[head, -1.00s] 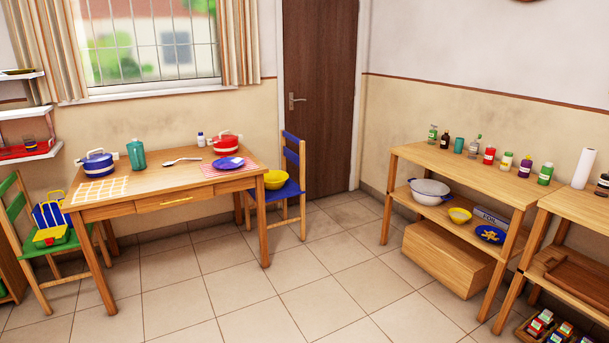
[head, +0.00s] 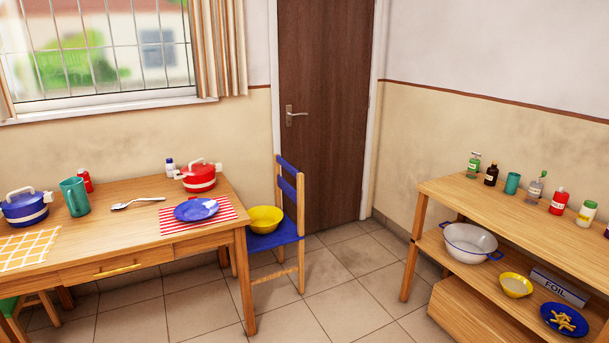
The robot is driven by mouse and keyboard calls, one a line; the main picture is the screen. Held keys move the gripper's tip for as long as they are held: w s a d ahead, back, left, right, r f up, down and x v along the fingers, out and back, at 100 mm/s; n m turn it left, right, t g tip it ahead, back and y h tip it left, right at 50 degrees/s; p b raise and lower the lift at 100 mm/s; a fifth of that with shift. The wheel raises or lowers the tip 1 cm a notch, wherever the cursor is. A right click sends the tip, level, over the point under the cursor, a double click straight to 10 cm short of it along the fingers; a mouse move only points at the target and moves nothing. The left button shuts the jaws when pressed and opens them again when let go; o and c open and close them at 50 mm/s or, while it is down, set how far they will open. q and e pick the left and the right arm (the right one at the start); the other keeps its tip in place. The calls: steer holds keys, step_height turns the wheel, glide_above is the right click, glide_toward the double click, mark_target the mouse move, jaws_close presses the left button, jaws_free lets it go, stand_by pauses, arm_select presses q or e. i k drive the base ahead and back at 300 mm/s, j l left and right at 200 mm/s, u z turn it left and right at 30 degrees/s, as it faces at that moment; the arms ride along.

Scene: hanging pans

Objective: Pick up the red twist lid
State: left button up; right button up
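No separate red twist lid can be made out for certain. A red pot (head: 199,183) with a red lid (head: 199,169) on it and white handles stands at the back right of the wooden table (head: 110,198). A small red bottle (head: 84,181) stands at the back of the same table, behind the teal mug (head: 75,197). Another red bottle (head: 559,202) stands on top of the right shelf unit (head: 510,222). Neither of my grippers is in view.
A blue chair (head: 290,225) with a yellow bowl (head: 265,219) stands at the table's right end. A blue plate (head: 194,211), a spoon (head: 140,202) and a blue pot (head: 24,209) are on the table. Tiled floor (head: 330,300) lies open between table and shelf.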

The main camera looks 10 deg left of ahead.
mark_target(194, 169)
steer(key=i, duration=1.9)
